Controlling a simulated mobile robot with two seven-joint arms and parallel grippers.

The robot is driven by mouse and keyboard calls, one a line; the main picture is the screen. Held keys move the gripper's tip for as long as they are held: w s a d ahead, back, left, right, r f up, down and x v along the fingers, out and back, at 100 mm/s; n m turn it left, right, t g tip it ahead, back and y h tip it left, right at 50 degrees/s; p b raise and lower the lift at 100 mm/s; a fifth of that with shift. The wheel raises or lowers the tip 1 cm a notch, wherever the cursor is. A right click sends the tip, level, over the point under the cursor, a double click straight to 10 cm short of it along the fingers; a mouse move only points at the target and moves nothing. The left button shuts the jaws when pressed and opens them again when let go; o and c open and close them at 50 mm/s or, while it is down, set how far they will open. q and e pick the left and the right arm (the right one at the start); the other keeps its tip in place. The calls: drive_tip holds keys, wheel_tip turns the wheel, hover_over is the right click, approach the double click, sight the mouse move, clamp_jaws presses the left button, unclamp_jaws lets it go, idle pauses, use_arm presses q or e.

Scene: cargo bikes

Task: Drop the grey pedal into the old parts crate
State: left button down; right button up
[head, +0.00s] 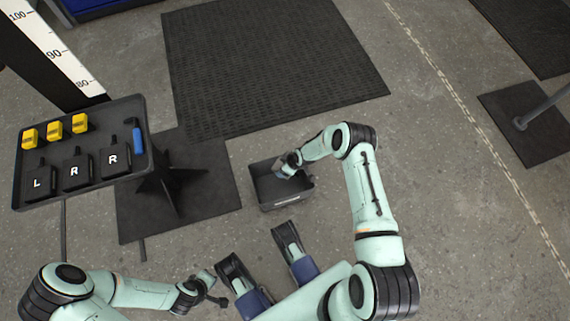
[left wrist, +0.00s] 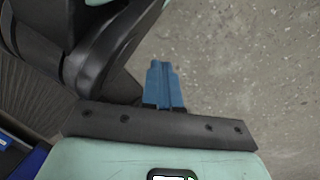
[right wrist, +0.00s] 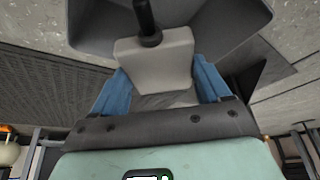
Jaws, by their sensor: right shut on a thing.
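The grey pedal (right wrist: 155,60), a pale block with a black spindle, is between the blue fingers of my right gripper (right wrist: 162,82). In the head view my right gripper (head: 288,165) is over the dark crate (head: 290,202) on the floor. The crate also fills the upper part of the right wrist view (right wrist: 90,30). The pedal is above or within the crate opening; its exact height is hard to tell. My left gripper (head: 218,300) is low at the left, away from the crate. Its blue fingers are together and empty in the left wrist view (left wrist: 165,85).
A dark tray on a stand (head: 80,195) at the left holds several yellow blocks (head: 54,131), black pieces marked L and R, and a blue-handled tool (head: 138,140). A black mat (head: 265,65) lies behind the crate.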

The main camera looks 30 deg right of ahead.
drive_tip(key=shift+f, duration=0.5)
use_arm(q)
drive_tip(key=shift+s+a+f+g, duration=0.1)
drive_tip(key=shift+s+f+g, duration=0.2)
drive_tip(key=shift+s+f, duration=0.3)
drive_tip(key=shift+r, duration=0.1)
use_arm(e)
drive_tip(key=o, duration=1.3)
drive_tip(key=shift+c, duration=0.2)
drive_tip(key=p+v, duration=0.3)
drive_tip(key=v, duration=0.6)
drive_tip(key=shift+w, duration=0.15)
use_arm(q)
drive_tip(key=w+d+r+t+p, duration=0.1)
drive_tip(key=w+d+r, duration=0.1)
drive_tip(key=w+r, duration=0.2)
wheel_tip(320, 180, up, 3)
drive_tip(key=shift+d+r+t, duration=0.15)
drive_tip(key=shift+r+t, duration=0.05)
drive_tip(key=shift+t, duration=0.2)
use_arm(e)
drive_tip(key=v, duration=0.4)
drive_tip(key=shift+s+r, duration=0.25)
